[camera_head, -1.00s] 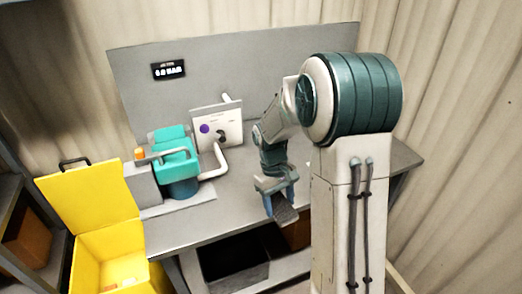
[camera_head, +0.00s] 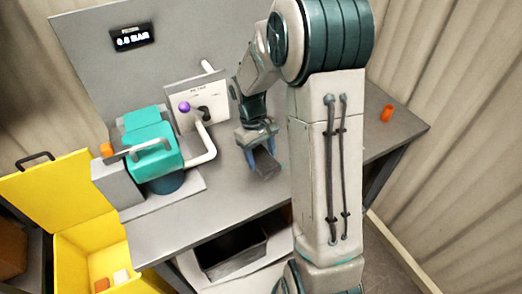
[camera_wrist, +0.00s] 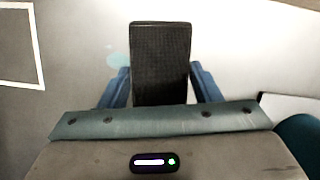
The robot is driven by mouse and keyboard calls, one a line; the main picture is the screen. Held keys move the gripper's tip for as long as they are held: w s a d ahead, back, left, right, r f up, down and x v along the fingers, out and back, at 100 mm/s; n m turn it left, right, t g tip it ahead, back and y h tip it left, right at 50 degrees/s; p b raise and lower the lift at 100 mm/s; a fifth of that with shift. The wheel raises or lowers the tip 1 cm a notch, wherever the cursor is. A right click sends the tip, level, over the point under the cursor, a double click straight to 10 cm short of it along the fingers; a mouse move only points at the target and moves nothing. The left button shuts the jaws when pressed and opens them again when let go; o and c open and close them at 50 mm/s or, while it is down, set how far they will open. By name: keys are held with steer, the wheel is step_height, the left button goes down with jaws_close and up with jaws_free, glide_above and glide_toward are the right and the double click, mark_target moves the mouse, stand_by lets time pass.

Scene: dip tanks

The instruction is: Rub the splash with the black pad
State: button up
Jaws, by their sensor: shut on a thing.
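My gripper (camera_head: 262,158) has blue fingers and is shut on the black pad (camera_head: 266,165), a dark textured block. In the wrist view the pad (camera_wrist: 160,60) sticks out ahead between the fingers. The pad is over the grey bench top (camera_head: 222,188), right of the white bent pipe. I cannot tell whether it touches the surface. The splash (camera_wrist: 118,60) shows in the wrist view as a faint pale-blue patch just left of the pad, partly beside the left finger. I cannot make it out in the head view, where my arm may hide it.
A teal machine (camera_head: 152,145) with a white pipe (camera_head: 207,150) stands left of my gripper. A panel with a purple knob (camera_head: 184,107) is behind. A yellow open bin (camera_head: 62,245) is at lower left. An orange cup (camera_head: 387,113) stands at the bench's right end.

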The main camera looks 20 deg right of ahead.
mark_target(284, 166)
step_height(284, 166, down, 6)
steer(key=b, duration=0.3)
steer(key=shift+r, duration=0.25)
steer(key=shift+d+r, duration=0.25)
steer(key=shift+d, duration=0.05)
steer(key=shift+c, duration=0.3)
steer(key=shift+w+d+f, duration=0.2)
steer(key=shift+d, duration=0.6)
steer(key=shift+w+d, duration=0.25)
steer(key=shift+d, duration=1.25)
steer(key=shift+w+d, duration=0.2)
steer(key=shift+d, duration=1.25)
steer(key=shift+a, duration=0.35)
steer(key=shift+s+a, duration=0.2)
steer(key=shift+a, duration=0.95)
steer(key=shift+s+a, duration=0.2)
steer(key=shift+a, duration=1)
steer(key=shift+s+a, duration=0.2)
steer(key=shift+a, duration=0.95)
steer(key=shift+a+r, duration=0.2)
steer(key=shift+a, duration=0.05)
step_height(284, 166, up, 8)
steer(key=p, duration=0.5)
steer(key=shift+f, duration=0.15)
steer(key=shift+c, duration=0.2)
